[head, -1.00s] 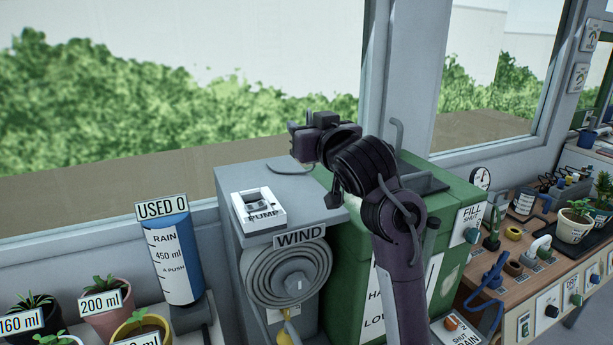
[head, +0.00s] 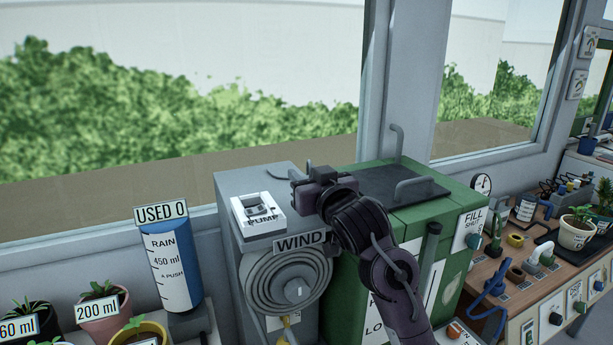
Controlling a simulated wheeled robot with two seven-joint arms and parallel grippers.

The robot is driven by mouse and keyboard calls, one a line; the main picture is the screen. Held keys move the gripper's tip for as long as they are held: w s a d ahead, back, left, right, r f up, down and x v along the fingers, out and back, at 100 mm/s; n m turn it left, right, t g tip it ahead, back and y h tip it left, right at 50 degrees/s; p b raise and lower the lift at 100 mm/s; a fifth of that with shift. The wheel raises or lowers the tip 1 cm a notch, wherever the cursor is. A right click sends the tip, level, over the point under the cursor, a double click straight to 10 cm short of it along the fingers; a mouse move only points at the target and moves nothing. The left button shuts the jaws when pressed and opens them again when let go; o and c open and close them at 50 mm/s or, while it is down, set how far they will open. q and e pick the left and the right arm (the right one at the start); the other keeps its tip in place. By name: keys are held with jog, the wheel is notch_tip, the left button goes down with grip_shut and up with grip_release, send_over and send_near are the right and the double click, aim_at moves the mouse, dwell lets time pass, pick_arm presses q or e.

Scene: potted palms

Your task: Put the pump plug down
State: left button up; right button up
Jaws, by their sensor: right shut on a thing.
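My right gripper (head: 299,180) is low over the top of the grey box (head: 240,179), near its right rear part. It is to the right of the white socket marked PUMP (head: 258,209) and apart from it. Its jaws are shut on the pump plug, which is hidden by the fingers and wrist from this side. I cannot tell whether the plug touches the box top. My left gripper is not in view.
A coiled grey hose (head: 287,283) hangs on the box front below the WIND sign (head: 300,242). The green tank (head: 440,215) with a dark lid stands right. A blue rain bottle (head: 172,262) and potted plants (head: 103,311) are left. The box top's rear left is clear.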

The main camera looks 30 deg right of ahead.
jog(key=o, duration=1)
jog(key=shift+c, duration=0.2)
jog(key=shift+s+r, duration=0.1)
jog(key=s+p, duration=1.1)
jog(key=p, duration=0.3)
jog(key=shift+s+a, duration=0.35)
jog(key=shift+s, duration=0.05)
